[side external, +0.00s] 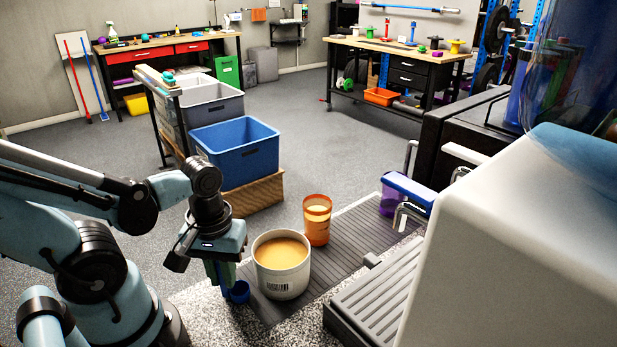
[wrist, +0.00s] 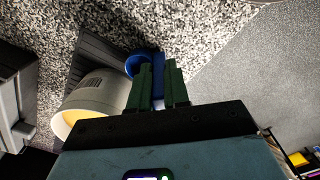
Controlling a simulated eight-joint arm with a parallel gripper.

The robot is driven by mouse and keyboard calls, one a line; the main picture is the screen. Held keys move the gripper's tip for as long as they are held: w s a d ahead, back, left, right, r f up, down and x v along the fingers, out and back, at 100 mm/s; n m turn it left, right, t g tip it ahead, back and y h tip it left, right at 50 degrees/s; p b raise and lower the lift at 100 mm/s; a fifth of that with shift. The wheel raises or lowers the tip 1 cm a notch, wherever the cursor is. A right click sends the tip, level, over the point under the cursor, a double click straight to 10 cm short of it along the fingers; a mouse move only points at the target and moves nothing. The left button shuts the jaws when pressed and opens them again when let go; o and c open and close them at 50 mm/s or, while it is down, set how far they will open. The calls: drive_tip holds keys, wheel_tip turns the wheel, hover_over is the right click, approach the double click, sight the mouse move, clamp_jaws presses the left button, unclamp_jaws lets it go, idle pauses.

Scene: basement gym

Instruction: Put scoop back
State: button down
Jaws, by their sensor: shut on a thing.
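The blue scoop (side external: 238,292) hangs beside the white tub (side external: 283,283), on its left in the side view, with its bowl low near the counter. I cannot tell whether the bowl touches the surface. The tub is open and holds tan powder. My gripper (side external: 225,275) is shut on the scoop. In the wrist view, the green fingers of my gripper (wrist: 157,85) hold the blue handle between them. The scoop's round bowl (wrist: 138,62) shows beyond the fingers, and the white tub (wrist: 97,97) is close on the left. Part of the handle is hidden by the fingers.
An orange shaker cup (side external: 317,222) stands behind the tub on a dark ribbed mat (side external: 350,232). A white machine (side external: 500,230) with a slatted tray (side external: 375,305) fills the right. A blue bin (side external: 235,155) stands beyond. Speckled counter (side external: 200,305) is bare at the front left.

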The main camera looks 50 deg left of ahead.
drive_tip(key=shift+f, duration=0.2)
drive_tip(key=c, duration=1.1)
unclamp_jaws()
drive_tip(key=shift+r, duration=0.1)
drive_tip(key=shift+r, duration=5.95)
drive_tip(key=w+d+f+m+t, duration=0.1)
drive_tip(key=w+m+t, duration=0.6)
drive_tip(key=w, duration=0.5)
drive_tip(key=shift+d+f+m, duration=0.15)
drive_tip(key=shift+d+m, duration=0.05)
drive_tip(key=shift+m, duration=0.8)
